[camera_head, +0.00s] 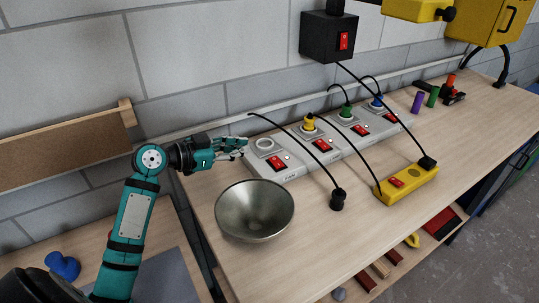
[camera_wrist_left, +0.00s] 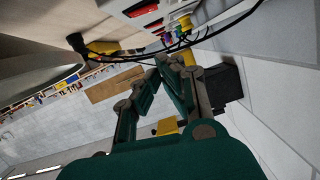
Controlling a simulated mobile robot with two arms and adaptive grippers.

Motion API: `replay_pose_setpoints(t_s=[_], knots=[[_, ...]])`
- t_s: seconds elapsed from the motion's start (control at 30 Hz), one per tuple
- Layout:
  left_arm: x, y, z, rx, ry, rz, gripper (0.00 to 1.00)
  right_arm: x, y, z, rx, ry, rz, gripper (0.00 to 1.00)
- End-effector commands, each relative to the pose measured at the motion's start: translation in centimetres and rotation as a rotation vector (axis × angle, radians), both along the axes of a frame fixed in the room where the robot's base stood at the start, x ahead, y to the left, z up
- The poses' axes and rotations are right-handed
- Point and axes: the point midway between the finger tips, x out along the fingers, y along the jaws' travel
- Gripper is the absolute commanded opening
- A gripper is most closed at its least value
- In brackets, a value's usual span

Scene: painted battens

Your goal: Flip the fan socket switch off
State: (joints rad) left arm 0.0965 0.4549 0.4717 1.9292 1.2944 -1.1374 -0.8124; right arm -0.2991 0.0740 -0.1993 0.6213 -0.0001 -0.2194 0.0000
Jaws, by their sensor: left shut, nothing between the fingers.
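A long pale socket strip (camera_head: 320,158) lies along the back of the bench, with several sockets, each with a red rocker switch. Its left-most socket (camera_head: 264,143) is empty, with a red switch (camera_head: 277,162) in front of it. The other sockets hold yellow, green and blue plugs. My left gripper (camera_head: 243,147) is shut and empty, just left of the strip's left end. It also shows in the left wrist view (camera_wrist_left: 172,62). My right gripper is out of view.
A metal bowl (camera_head: 254,225) stands in front of the strip's left end. A loose black plug (camera_head: 337,200) and a yellow socket block (camera_head: 408,187) lie on the bench. Black cables cross the strip. A black box (camera_head: 328,38) with a red switch hangs on the wall.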

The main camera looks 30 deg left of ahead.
Motion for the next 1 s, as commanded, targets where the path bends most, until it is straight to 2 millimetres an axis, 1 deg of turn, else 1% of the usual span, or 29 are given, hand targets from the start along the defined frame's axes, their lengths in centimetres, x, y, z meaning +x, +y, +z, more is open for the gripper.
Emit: replay_pose_setpoints(t_s=[0.17,0.5,0.6,0.7,0.83,1.0], knots=[[2.2,-1.3,-0.2,-0.006,-0.001,-0.002,0.0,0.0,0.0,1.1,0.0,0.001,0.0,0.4],[8.3,-4.7,-1.9,-0.005,0.001,-0.002,0.0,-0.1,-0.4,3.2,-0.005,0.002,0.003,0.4],[8.3,-4.4,-4.0,-0.005,0.006,0.001,0.0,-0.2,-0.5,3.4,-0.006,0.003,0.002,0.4],[8.3,-4.3,-5.1,-0.004,0.004,-0.001,0.0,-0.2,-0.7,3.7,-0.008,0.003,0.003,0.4],[8.4,-4.1,-6.0,-0.001,0.002,0.0,0.0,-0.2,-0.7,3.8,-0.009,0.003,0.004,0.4],[8.4,-4.1,-6.3,0.0,0.0,0.0,0.0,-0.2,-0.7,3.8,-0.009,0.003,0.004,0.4]])
